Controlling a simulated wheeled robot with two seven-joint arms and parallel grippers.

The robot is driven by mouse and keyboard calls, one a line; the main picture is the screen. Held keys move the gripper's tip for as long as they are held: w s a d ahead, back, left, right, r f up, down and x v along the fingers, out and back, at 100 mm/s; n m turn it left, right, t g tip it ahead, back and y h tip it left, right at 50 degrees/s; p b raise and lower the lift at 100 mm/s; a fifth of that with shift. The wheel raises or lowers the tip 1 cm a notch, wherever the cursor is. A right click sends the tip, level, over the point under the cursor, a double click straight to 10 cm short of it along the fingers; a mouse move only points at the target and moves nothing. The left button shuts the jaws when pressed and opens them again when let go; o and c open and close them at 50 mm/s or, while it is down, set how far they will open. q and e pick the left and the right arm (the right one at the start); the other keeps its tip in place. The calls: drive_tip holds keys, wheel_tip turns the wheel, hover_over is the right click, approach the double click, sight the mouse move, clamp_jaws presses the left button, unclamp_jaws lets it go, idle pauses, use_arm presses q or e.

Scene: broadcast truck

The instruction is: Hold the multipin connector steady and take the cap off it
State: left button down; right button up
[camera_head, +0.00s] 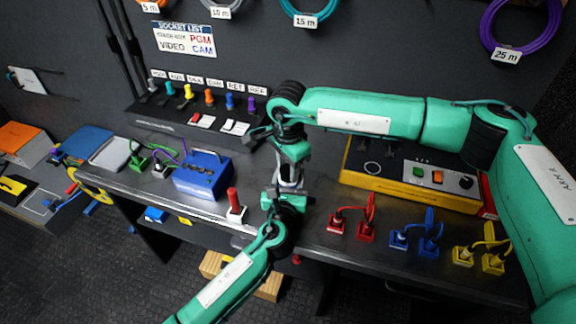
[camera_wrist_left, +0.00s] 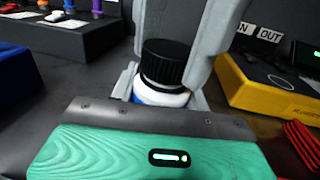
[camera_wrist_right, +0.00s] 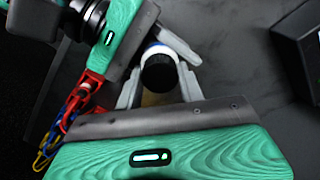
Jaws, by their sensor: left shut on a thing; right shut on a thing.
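The multipin connector (camera_wrist_left: 160,97) shows in the left wrist view as a white and blue body under a black ribbed cap (camera_wrist_left: 166,64). The cap sits on the body, with no clear gap visible. My left gripper (camera_head: 289,187) is shut around the body, low over the bench. My right gripper (camera_head: 290,172) comes from above and is shut at the cap, its fingers on either side. In the right wrist view the dark round cap (camera_wrist_right: 158,73) lies between the fingers. In the head view the grippers hide most of the connector.
A blue box (camera_head: 203,176) and a red-handled item (camera_head: 235,207) stand left of the grippers. A yellow-based control box (camera_head: 415,190) is behind right. Red, blue and yellow cabled plugs (camera_head: 428,240) line the bench's right front. A socket panel (camera_head: 200,112) stands at the back.

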sight(288, 169)
drive_tip(key=n, duration=0.9)
drive_tip(key=shift+n, duration=0.4)
drive_tip(key=shift+r, duration=0.25)
drive_tip(key=shift+r, duration=0.9)
drive_tip(key=shift+r, duration=2)
use_arm(q)
drive_tip(key=c, duration=0.6)
unclamp_jaws()
drive_tip(key=shift+s, duration=0.1)
